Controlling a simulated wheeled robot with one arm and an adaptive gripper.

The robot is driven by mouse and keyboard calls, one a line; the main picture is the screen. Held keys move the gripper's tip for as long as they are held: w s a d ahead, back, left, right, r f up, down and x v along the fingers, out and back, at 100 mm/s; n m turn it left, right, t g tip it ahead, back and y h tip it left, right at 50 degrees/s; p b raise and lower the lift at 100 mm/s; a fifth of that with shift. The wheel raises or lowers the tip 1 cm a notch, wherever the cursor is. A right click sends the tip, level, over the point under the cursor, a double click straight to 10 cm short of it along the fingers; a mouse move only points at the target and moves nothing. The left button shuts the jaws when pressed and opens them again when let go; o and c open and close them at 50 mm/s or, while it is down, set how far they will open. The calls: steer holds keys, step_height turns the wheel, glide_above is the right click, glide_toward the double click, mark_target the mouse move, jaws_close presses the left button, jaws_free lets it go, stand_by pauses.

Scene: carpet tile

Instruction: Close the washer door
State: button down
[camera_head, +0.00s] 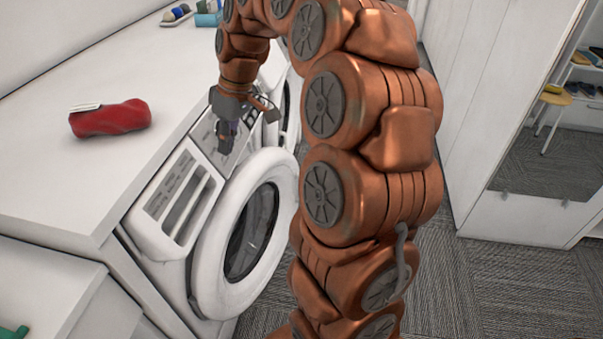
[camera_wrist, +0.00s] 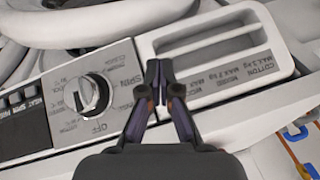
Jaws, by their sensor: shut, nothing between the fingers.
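The white washer (camera_head: 170,255) stands under the counter at the left of the head view. Its round door (camera_head: 214,255), a thick white ring with dark glass, stands out from the washer's front; how far it is open is hard to tell. Part of a white ring (camera_wrist: 70,25) shows at the top left of the wrist view. My gripper (camera_head: 226,148) is above and behind the door, over the control panel. In the wrist view my gripper (camera_wrist: 158,75) is shut and empty, between the dial (camera_wrist: 88,95) and the drawer handle (camera_wrist: 225,45). Contact with the panel cannot be told.
A red bundle (camera_head: 112,118) lies on the white counter (camera_head: 60,170). A second round-doored machine (camera_head: 291,112) stands behind my arm. White cabinets (camera_head: 475,70) and a shelf with shoes (camera_head: 585,88) are at the right. Grey carpet (camera_head: 500,275) is open between.

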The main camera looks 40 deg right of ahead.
steer(key=w+d+f+t+b, duration=0.1)
steer(key=w+d+f+b, duration=0.25)
steer(key=d+f, duration=0.4)
steer(key=w+d+f+t+b, duration=0.1)
steer(key=w+d+f+b, duration=0.3)
steer(key=d, duration=0.7)
steer(key=s+d+f+t+h+b, duration=0.1)
steer(key=s+d+f+b, duration=0.15)
steer(key=d+f, duration=0.5)
steer(key=s+d+f+h+b, duration=0.15)
steer(key=d+f+b, duration=0.3)
steer(key=d, duration=0.55)
steer(key=b, duration=0.1)
glide_above(296, 170)
steer(key=s+d, duration=0.1)
steer(key=s, duration=0.2)
steer(key=shift+y, duration=0.45)
steer(key=f, duration=0.9)
steer(key=shift+s+d, duration=0.1)
steer(key=shift+d, duration=0.1)
steer(key=shift+w+a, duration=0.25)
steer(key=shift+w, duration=0.35)
steer(key=shift+r, duration=0.1)
